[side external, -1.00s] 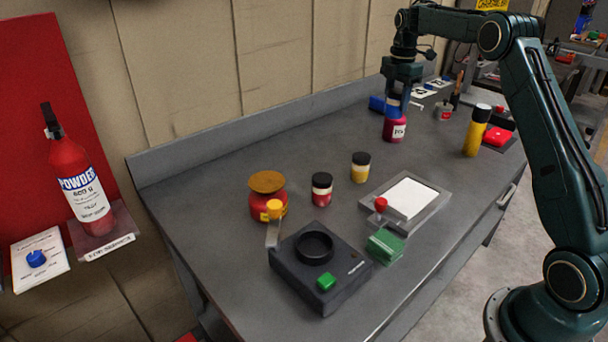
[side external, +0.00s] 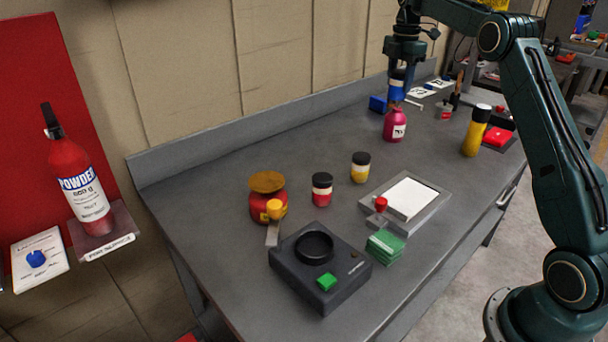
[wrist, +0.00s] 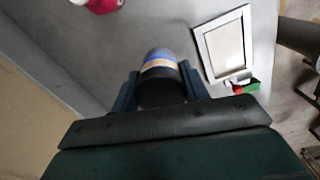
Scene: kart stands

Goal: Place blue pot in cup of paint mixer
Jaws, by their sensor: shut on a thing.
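The blue pot (side external: 397,91) is held off the table by my gripper (side external: 398,84), at the far part of the bench and just above and behind a magenta bottle. In the wrist view the pot (wrist: 160,62) shows a blue band and a pale band between the two fingers (wrist: 158,92). My gripper is shut on it. The paint mixer (side external: 296,275) is a dark box at the near part of the bench, with a round black cup (side external: 315,246) on top and a green button (side external: 326,281). The cup looks empty. My gripper is far from it.
The magenta bottle (side external: 395,127) stands below the gripper. A yellow pot (side external: 360,170), a red pot (side external: 321,192) and a red jar with an orange lid (side external: 267,183) stand between there and the mixer. A white-topped tray (side external: 408,198) and green block (side external: 384,246) lie right of the mixer.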

